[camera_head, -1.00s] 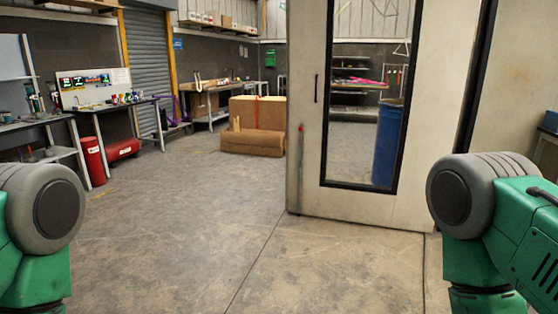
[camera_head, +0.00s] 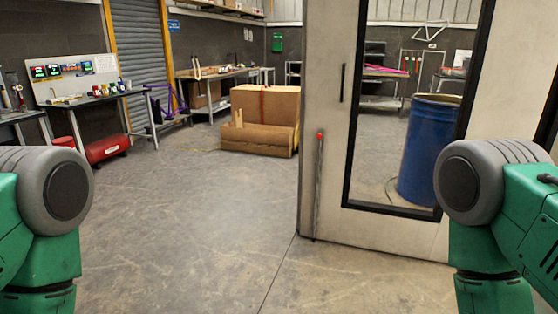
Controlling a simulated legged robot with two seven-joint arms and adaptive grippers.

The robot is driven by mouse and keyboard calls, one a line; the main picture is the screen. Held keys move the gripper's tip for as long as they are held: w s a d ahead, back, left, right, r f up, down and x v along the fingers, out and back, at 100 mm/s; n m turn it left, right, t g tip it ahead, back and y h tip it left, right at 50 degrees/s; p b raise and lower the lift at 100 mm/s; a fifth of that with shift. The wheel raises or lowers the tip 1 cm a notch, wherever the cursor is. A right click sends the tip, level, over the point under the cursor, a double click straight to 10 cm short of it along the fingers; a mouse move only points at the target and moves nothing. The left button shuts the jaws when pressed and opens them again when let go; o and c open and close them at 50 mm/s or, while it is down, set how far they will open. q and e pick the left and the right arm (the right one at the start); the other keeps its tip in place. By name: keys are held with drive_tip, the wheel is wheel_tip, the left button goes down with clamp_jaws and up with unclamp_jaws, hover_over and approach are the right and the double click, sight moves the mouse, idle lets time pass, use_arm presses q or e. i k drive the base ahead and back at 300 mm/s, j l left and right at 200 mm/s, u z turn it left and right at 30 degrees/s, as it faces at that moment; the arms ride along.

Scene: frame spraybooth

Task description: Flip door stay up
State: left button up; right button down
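The door (camera_head: 328,120) is a pale panel with a black-framed window and a dark vertical handle (camera_head: 342,83). It stands open across the right half of the view. The door stay (camera_head: 318,185) is a thin grey rod with a red tip, upright along the door's left edge. Its lower end is close to the floor; I cannot tell whether it touches. My green and grey arms show at the lower left and lower right. Both grippers are out of the frame. The door stay is in front of me, between my two arms, and nothing of mine touches it.
A blue barrel (camera_head: 430,150) shows through the door window. A cardboard box (camera_head: 266,112) and a lower brown box (camera_head: 256,139) stand on the floor behind. A workbench (camera_head: 108,97) and a red tank (camera_head: 106,148) are at the left. The floor (camera_head: 200,225) ahead is clear.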

sight(319, 136)
drive_tip(key=i, duration=2.9)
drive_tip(key=u, duration=0.35)
